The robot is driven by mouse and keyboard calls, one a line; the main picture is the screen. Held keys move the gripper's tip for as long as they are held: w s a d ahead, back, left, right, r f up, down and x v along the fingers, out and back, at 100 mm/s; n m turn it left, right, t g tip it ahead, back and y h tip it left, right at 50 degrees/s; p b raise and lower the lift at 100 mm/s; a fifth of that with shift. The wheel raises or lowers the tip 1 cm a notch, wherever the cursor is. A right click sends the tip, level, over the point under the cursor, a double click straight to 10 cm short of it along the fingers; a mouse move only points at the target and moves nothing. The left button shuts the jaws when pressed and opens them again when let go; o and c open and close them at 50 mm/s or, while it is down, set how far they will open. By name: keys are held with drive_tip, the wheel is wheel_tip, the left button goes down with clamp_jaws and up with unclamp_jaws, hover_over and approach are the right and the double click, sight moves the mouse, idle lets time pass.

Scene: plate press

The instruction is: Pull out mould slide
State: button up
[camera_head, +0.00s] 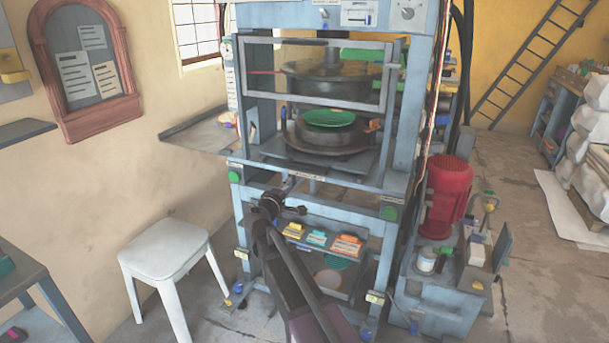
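The plate press (241,200) is a tall pale blue frame in the middle of the view. A flat grey slide (268,152) lies at mid height in it, under a dark round mould (318,140). A green ribbed disc (328,118) rests on top of this mould. Another dark round mould part (335,82) is above, behind the framed guard. My gripper (284,188) is in front of the press, just below the slide's front edge in the picture. Its fingers are small and dark, so I cannot tell whether they are open or touching anything.
A white stool (165,250) stands left of the press. A red motor (446,190) on a blue unit stands close on the right. A lower shelf (330,252) holds small coloured boxes. A grey side table (195,137) adjoins the press's left side.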

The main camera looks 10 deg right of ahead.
sight(304, 169)
drive_tip(key=shift+d, duration=0.1)
idle(0.3)
drive_tip(key=x, duration=1.3)
drive_tip(key=shift+w+d, duration=0.15)
drive_tip(key=shift+w, duration=0.2)
drive_tip(key=shift+c, duration=0.2)
clamp_jaws()
